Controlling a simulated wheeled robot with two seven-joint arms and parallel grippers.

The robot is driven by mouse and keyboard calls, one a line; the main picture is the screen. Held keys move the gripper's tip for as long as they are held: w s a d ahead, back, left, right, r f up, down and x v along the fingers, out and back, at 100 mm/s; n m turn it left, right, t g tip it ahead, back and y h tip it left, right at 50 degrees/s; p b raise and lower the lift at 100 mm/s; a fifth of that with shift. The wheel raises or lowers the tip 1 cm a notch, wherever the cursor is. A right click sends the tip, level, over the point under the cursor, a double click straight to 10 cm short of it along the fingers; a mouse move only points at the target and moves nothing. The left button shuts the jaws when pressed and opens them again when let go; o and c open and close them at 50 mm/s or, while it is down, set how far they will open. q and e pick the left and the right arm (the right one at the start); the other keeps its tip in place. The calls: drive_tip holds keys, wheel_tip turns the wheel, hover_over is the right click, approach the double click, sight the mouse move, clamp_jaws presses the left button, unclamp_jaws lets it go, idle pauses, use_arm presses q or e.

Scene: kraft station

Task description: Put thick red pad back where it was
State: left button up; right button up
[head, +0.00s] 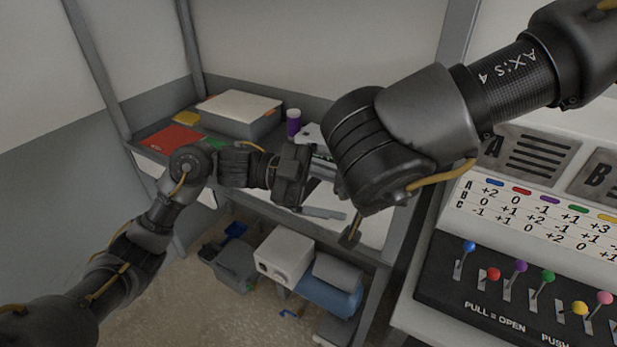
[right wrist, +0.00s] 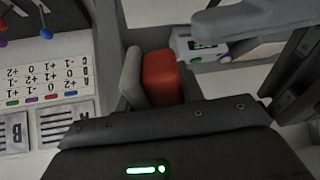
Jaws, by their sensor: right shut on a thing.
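The thick red pad (right wrist: 161,78) shows in the right wrist view as a red block against a grey finger. In the head view my right forearm and wrist cover most of that gripper, and the pad does not show. My left gripper (head: 333,189) is beside the right wrist, over the shelf, with its grey fingers apart and nothing visible between them. A flat red sheet (head: 172,138) lies on the shelf at the left; I cannot tell whether it belongs to the pad.
The shelf also bears a grey box with a pale lid (head: 240,106), a yellow item (head: 186,117), a green item (head: 213,143) and a purple bottle (head: 293,122). Bins and a white box (head: 284,255) stand below. A lever panel (head: 520,290) is at the right.

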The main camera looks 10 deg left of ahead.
use_arm(q)
drive_tip(key=shift+d, duration=2.25)
drive_tip(key=c, duration=0.9)
drive_tip(key=shift+c, duration=1.2)
use_arm(e)
drive_tip(key=o, duration=1.1)
drive_tip(key=shift+c, duration=0.2)
drive_tip(key=shift+r, duration=0.1)
drive_tip(key=v, duration=1.1)
drive_tip(key=shift+s+r, duration=0.2)
drive_tip(key=shift+s, duration=0.15)
